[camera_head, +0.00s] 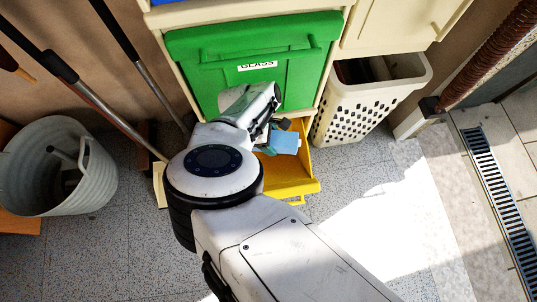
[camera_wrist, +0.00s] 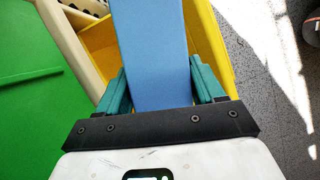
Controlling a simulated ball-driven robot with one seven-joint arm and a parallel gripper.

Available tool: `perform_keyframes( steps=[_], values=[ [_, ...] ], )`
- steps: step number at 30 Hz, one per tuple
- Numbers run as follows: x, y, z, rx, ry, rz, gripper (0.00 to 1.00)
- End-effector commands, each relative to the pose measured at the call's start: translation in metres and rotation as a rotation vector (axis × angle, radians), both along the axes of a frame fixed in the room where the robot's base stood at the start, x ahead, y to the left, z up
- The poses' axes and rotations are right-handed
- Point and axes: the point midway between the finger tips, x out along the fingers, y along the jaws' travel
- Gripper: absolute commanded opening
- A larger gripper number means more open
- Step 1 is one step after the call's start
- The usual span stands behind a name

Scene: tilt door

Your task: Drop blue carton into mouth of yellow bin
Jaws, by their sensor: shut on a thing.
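The blue carton (camera_wrist: 155,50) is held between the two teal fingers of my gripper (camera_wrist: 160,88) in the wrist view. The carton (camera_head: 285,142) also shows in the head view, over the opening of the yellow bin. The yellow bin (camera_head: 292,184) is tilted out at the bottom of the cabinet, below the green door. Its yellow wall (camera_wrist: 212,50) lies beside and behind the carton in the wrist view. My arm hides much of the bin's left side and most of my gripper in the head view. How far the carton reaches into the bin is unclear.
The green door (camera_head: 250,58) labelled GLASS is shut above the bin. A white perforated basket (camera_head: 352,112) stands to the right. A grey bucket (camera_head: 88,185) and several leaning poles are at the left. The floor on the right is clear.

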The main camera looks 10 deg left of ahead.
Motion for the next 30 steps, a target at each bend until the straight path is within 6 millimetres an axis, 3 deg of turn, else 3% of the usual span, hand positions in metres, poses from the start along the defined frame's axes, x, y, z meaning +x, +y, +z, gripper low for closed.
perform_keyframes(
  steps=[8, 9, 18, 26, 30],
  values=[
    [-0.002, 0.002, -0.002, 0.000, 0.000, 0.000, 0.38],
    [-0.002, 0.002, -0.002, 0.000, 0.000, 0.000, 0.69],
    [-0.002, 0.001, -0.002, 0.000, 0.000, 0.000, 0.97],
    [-0.002, 0.002, -0.001, 0.000, 0.000, 0.000, 0.97],
    [-0.001, 0.006, 0.009, 0.000, -0.001, 0.000, 0.97]
  ],
)
